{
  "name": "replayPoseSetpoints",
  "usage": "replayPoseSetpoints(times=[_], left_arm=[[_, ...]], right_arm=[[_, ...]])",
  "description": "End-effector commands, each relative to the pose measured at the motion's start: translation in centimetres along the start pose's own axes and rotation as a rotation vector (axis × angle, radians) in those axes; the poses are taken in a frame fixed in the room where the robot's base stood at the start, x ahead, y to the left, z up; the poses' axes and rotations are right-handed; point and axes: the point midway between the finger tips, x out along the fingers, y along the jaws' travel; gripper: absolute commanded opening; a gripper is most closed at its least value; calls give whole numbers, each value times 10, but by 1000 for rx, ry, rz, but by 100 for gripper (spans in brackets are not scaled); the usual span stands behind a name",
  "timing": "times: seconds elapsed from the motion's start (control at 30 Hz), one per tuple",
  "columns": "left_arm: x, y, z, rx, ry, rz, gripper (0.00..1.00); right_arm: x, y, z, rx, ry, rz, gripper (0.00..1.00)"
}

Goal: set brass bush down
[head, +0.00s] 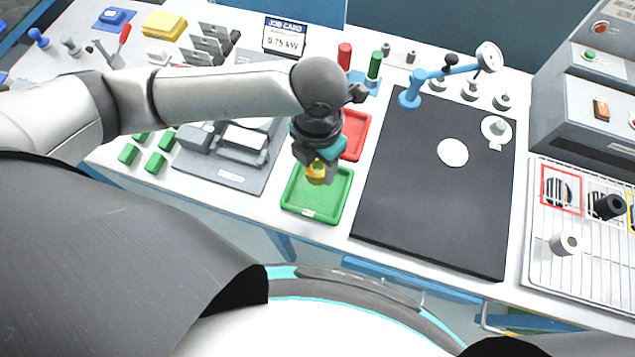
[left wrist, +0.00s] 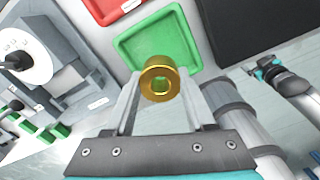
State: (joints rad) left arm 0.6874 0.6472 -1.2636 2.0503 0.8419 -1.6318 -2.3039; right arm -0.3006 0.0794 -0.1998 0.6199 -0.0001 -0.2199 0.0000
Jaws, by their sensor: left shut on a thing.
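The brass bush (head: 317,170) is a short golden ring. My left gripper (head: 316,176) is shut on it and holds it over the green tray (head: 325,211) in the head view. In the left wrist view the brass bush (left wrist: 160,80) sits between the two fingertips of my left gripper (left wrist: 163,86), its bore facing the camera. The green tray (left wrist: 140,48) lies beyond it and looks empty. The gap between bush and tray floor is hard to judge. My right gripper cannot be made out in the head view.
A red tray (head: 356,133) lies just behind the green one. A black mat (head: 430,215) with a white disc (head: 453,152) is to the right. A grey fixture (head: 215,165) and several green blocks (head: 155,163) are to the left. A wire rack (head: 595,265) stands far right.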

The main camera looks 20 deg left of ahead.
Motion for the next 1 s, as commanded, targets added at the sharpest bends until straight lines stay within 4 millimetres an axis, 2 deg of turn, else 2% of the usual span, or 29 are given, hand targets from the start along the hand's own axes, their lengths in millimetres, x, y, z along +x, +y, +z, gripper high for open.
replayPoseSetpoints(times=[0.03, 0.1, 0.37, 0.6, 1.0], left_arm=[[14, -1, 0, -2, 3, -2, 0], [26, 0, 0, -1, 2, -1, 0], [45, 0, 0, -2, 0, -1, 0], [80, 0, 0, -2, 1, -1, 0], [85, 0, 0, -1, -1, 0, 0]], right_arm=[[5, 0, 0, 0, 0, 0, 90], [7, 0, 1, 0, 0, 0, 90], [11, 0, 1, 0, 0, 0, 90], [20, 0, 2, 0, 0, 0, 90], [20, 0, 2, 0, 0, 0, 90]])
